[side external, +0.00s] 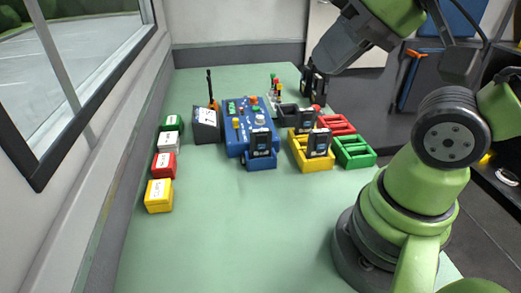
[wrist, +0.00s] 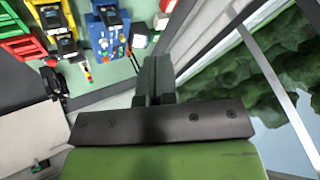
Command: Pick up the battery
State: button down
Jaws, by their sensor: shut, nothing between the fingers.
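Several dark blocks with pale blue-white faces could be batteries; I cannot tell which one is the battery. In the side view, one stands at the near end of the blue console (side external: 262,141). Another stands in the yellow tray (side external: 319,142), and dark ones stand at the far right table edge (side external: 313,82).
Red (side external: 336,124) and green (side external: 354,150) trays adjoin the yellow one. Green, white, red and yellow boxes (side external: 159,195) line the left side, beside the wall and window. The green tabletop (side external: 225,235) is clear in front.

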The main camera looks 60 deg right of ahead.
jog(key=c, duration=0.8)
grip_release()
jog(key=n+g+h, duration=0.2)
jog(key=n+g, duration=0.5)
jog(key=n, duration=0.5)
send_over(261, 131)
jog(key=s, duration=0.1)
notch_tip(261, 131, down, 14)
jog(key=r, duration=0.1)
jog(key=shift+n, duration=0.5)
notch_tip(261, 131, down, 6)
jog(key=shift+w+f, duration=0.3)
jog(key=shift+f, duration=1.3)
jog(key=shift+w+f, duration=0.2)
jog(key=shift+f, duration=1.3)
